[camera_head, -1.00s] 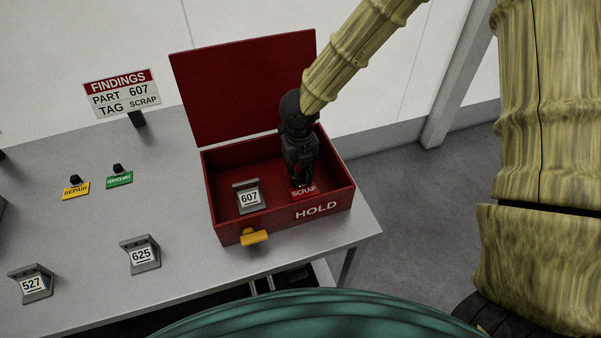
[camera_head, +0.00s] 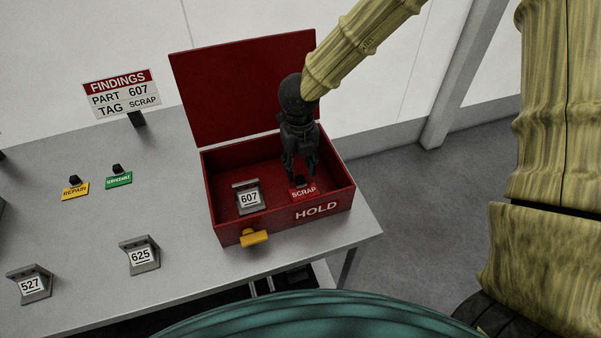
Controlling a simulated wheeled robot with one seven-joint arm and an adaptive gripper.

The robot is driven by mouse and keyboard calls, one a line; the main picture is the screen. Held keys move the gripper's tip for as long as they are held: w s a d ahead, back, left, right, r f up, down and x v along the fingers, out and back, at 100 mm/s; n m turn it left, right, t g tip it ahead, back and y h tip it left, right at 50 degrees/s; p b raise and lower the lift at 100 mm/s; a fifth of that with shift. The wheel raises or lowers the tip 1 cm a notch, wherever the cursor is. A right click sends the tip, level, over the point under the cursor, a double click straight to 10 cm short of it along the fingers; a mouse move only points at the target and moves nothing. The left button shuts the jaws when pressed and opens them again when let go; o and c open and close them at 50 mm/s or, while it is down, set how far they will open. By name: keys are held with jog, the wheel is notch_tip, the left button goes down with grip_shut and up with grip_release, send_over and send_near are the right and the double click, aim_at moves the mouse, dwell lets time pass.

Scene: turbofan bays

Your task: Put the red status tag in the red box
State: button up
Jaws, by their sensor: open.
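The red status tag (camera_head: 304,193), marked SCRAP, lies inside the red box at its right side, with a small black grip on its back edge. The red box (camera_head: 277,223), marked HOLD, stands on the table with its lid (camera_head: 245,88) raised. My gripper (camera_head: 300,176) is open, pointing down just above the tag. The fingertips look apart from the tag, and nothing is held. A grey part 607 (camera_head: 248,197) sits in the box to the left of the tag.
A yellow REPAIR tag (camera_head: 75,191) and a green SERVICEABLE tag (camera_head: 119,180) lie on the table (camera_head: 190,262) at left. Parts 625 (camera_head: 140,256) and 527 (camera_head: 30,284) stand nearer. A findings sign (camera_head: 121,95) stands behind. A yellow latch (camera_head: 254,238) juts from the box front.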

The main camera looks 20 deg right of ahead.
aim_at(300, 177)
notch_tip(300, 177, up, 8)
jog(key=shift+r+b, duration=0.15)
jog(key=shift+b, duration=0.15)
dwell(1.2)
